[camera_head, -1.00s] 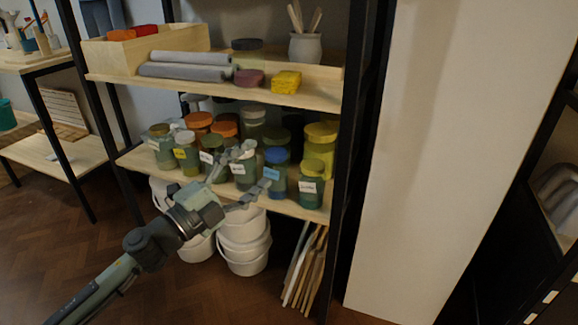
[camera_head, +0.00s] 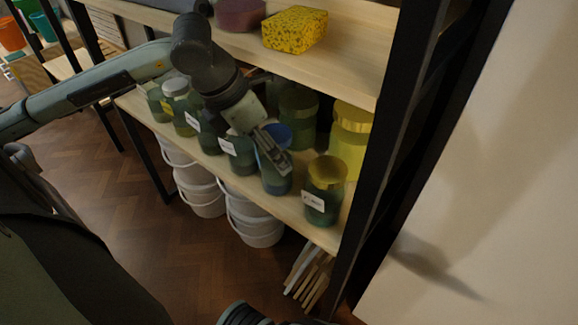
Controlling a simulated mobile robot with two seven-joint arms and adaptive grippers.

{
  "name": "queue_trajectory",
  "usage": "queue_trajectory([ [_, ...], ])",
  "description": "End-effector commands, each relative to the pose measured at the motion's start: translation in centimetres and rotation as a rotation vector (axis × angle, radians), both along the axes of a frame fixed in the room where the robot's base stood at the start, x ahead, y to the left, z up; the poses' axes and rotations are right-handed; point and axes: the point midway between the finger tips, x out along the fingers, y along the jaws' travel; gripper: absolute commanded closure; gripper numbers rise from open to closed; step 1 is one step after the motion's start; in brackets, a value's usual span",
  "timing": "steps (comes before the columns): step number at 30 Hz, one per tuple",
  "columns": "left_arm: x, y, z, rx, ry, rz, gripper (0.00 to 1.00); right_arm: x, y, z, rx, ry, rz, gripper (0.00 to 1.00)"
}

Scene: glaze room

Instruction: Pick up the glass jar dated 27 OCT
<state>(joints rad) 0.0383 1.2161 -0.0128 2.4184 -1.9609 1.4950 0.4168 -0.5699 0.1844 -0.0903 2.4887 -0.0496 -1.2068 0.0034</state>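Several glass jars with small white labels stand on the middle shelf; the writing is too small to read, so I cannot tell which is dated 27 OCT. A yellow-lidded jar (camera_head: 325,186) stands at the front right with a white label. Left of it is a blue-lidded jar (camera_head: 276,183). My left gripper (camera_head: 274,152) overlaps its upper part, hiding its label area; I cannot tell whether they touch. Further left are a labelled jar (camera_head: 238,158), a darker labelled jar (camera_head: 207,138) and a pale-lidded jar (camera_head: 178,107).
A taller yellow jar (camera_head: 349,142) and a green jar (camera_head: 297,118) stand behind. The upper shelf (camera_head: 345,68), with a yellow sponge (camera_head: 295,30), overhangs the jars. A black post (camera_head: 385,125) stands at the right. White buckets (camera_head: 252,226) are below.

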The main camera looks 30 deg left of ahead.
Motion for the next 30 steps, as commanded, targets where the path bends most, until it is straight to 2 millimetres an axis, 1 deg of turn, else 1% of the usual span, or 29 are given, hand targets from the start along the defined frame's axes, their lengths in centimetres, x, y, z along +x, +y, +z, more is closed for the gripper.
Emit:
queue_trajectory([
  [1,0.1,-0.3,-0.7,-0.006,0.005,-0.002,0.3,0.0,0.1,0.0,0.001,-0.002,0.001,0.6],
  [8,0.9,-0.8,-3.3,-0.01,0.009,-0.003,0.3,0.0,0.0,0.0,-0.001,0.003,-0.001,0.6],
  [12,1.7,-1.0,-5.4,-0.009,0.008,-0.003,0.3,-0.2,-0.2,-0.2,-0.004,0.015,-0.005,0.6],
  [15,2.1,-1.1,-6.4,-0.009,0.007,-0.003,0.3,-0.1,-0.1,-0.1,-0.002,0.005,-0.001,0.6],
  [18,2.3,-1.2,-6.8,-0.007,0.005,-0.003,0.3,0.0,0.0,-0.1,0.0,0.002,0.0,0.6],
  [24,2.3,-1.1,-6.8,-0.007,0.006,-0.003,0.3,0.0,0.0,-0.1,0.0,0.002,0.0,0.6],
  [30,2.2,-1.2,-6.8,-0.007,0.007,-0.004,0.55,0.0,0.0,-0.1,0.0,0.002,0.0,0.6],
])
